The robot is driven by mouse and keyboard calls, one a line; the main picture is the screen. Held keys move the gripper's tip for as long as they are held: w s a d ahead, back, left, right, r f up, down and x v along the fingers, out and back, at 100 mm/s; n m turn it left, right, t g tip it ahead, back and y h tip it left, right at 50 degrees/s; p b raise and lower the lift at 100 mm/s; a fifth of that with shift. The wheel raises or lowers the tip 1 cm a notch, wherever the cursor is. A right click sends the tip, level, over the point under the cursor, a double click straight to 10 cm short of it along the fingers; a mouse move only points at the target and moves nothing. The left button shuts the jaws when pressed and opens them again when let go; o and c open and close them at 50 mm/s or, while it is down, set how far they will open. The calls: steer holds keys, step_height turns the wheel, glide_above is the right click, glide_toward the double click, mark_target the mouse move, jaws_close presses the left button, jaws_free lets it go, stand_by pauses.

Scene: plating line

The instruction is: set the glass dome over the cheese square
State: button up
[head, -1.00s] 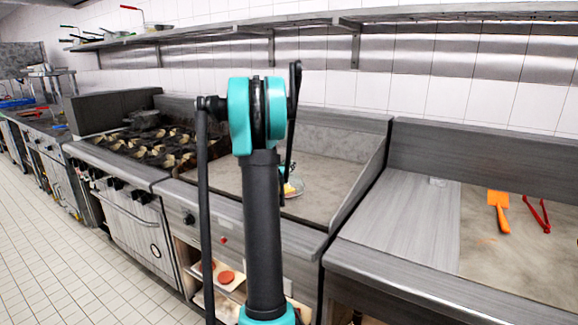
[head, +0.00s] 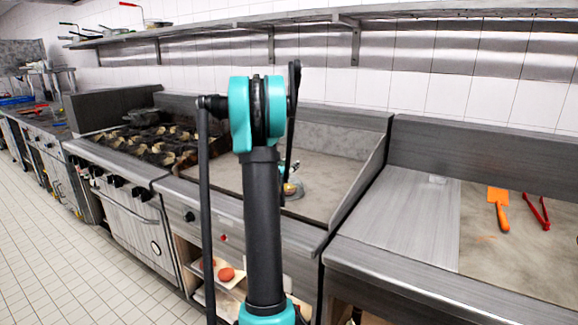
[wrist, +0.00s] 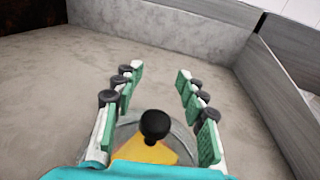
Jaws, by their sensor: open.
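The glass dome (wrist: 188,134) with its black knob stands on the grey surface in the wrist view. The yellow cheese square (wrist: 145,153) shows inside the dome's round outline, seemingly through the glass; its near part is hidden by my wrist. In the head view the dome (head: 297,193) and a bit of yellow show small behind my arm. My gripper (wrist: 160,75) is open, its green-padded fingers on either side of the knob with gaps to it. I cannot tell how the dome's near rim sits.
The griddle surface (wrist: 50,90) around the dome is bare, with raised walls behind and to the right. In the head view, burners (head: 160,145) are at left; an orange spatula (head: 499,208) and red tongs (head: 538,212) lie on the right counter.

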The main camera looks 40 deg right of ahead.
steer(key=shift+r, duration=0.6)
steer(key=v, duration=1.2)
